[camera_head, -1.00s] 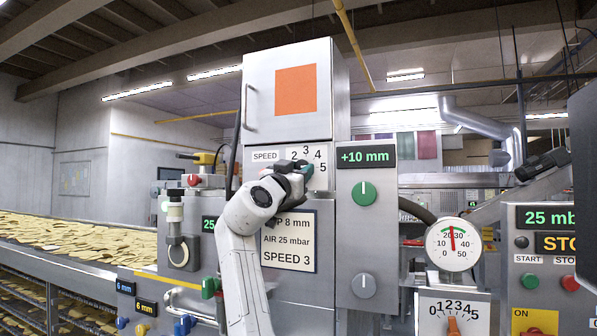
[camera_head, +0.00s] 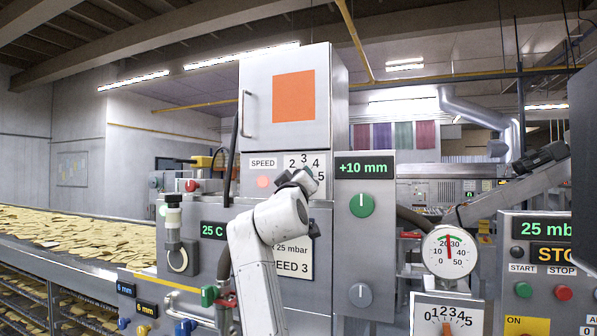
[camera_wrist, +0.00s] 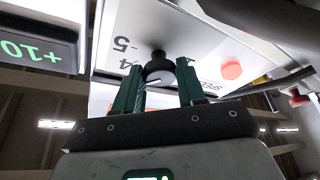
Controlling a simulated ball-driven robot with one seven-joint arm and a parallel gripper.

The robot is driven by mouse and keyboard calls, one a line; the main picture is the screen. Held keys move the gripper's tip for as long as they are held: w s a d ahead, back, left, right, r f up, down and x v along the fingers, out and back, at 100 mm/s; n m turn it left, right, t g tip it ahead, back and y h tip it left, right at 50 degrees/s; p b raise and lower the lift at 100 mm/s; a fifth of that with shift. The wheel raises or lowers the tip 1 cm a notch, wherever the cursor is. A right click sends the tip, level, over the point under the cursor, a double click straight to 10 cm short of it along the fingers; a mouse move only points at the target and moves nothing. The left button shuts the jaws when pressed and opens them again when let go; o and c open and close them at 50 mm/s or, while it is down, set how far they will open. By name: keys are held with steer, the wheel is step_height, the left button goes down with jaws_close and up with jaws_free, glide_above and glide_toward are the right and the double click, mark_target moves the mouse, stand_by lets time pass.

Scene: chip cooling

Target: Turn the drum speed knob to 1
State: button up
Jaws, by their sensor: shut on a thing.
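The drum speed knob (camera_wrist: 160,66) is a round black knob with a white line, seen in the wrist view between my gripper's two dark green fingers. My gripper (camera_wrist: 158,84) is shut on it. In the head view my gripper (camera_head: 298,180) is at the white SPEED dial plate (camera_head: 304,158) and hides the knob. The numbers 2, 3, 4 and 5 show on the plate there; the 1 is not visible. The knob's pointed-to number cannot be read.
A placard (camera_head: 297,268) reading "SPEED 3" is partly behind my arm. A +10 mm panel (camera_head: 364,168) with a green knob (camera_head: 361,204) stands just right. A red lamp (camera_wrist: 231,70) is near the dial. A chip conveyor (camera_head: 75,232) runs at left.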

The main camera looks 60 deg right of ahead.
steer(key=shift+r+n+t+y, duration=0.1)
steer(key=shift+n+t+y, duration=0.4)
steer(key=shift+n, duration=1.1)
steer(key=shift+r+n+t+y, duration=0.15)
steer(key=shift+n+y, duration=0.55)
steer(key=shift+n, duration=0.9)
steer(key=shift+r+n+t+y, duration=0.1)
steer(key=shift+n+t+y, duration=0.4)
steer(key=shift+n, duration=1.1)
steer(key=o, duration=1.1)
steer(key=shift+s+f, duration=0.1)
steer(key=shift+c, duration=0.2)
steer(key=r+b+v, duration=0.1)
steer(key=b+v, duration=0.2)
steer(key=v, duration=0.7)
steer(key=shift+a+f, duration=0.3)
steer(key=shift+a, duration=0.15)
